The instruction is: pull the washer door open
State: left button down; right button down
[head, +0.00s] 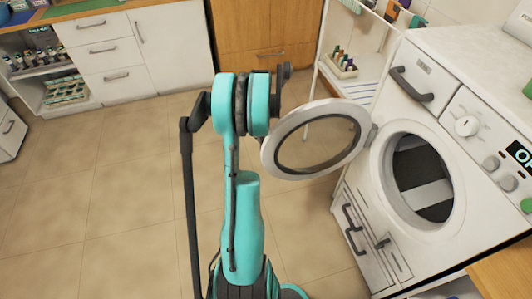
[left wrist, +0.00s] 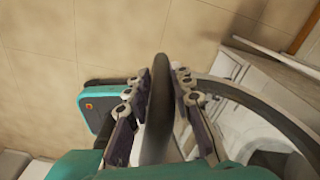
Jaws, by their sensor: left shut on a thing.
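The washer (head: 440,130) stands at the right, a white front-loader with a dark round drum opening (head: 422,178). Its round door (head: 352,112), a pale ring with a glass middle, is swung out to the left of the opening, well apart from it, and hangs at its right side. My left arm rises in the middle of the head view, just left of the door; its fingertips are hard to make out there. In the left wrist view my left gripper (left wrist: 161,76) is closed on the door's rim, seen edge-on as a dark upright band between the fingers. My right gripper is not seen.
White drawers (head: 105,50) and a wooden cabinet (head: 250,25) line the back. A white shelf rack (head: 355,92) with small bottles stands behind the door. A wooden top (head: 505,275) is at the lower right. The tiled floor at the left is clear.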

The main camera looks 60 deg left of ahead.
pick_arm(q)
jog(key=w+a, duration=0.5)
jog(key=a, duration=0.2)
jog(key=shift+w+p, duration=0.35)
jog(key=c, duration=1.6)
grip_release()
jog(key=shift+o, duration=1.3)
jog(key=shift+w, duration=0.25)
jog(key=shift+s, duration=0.1)
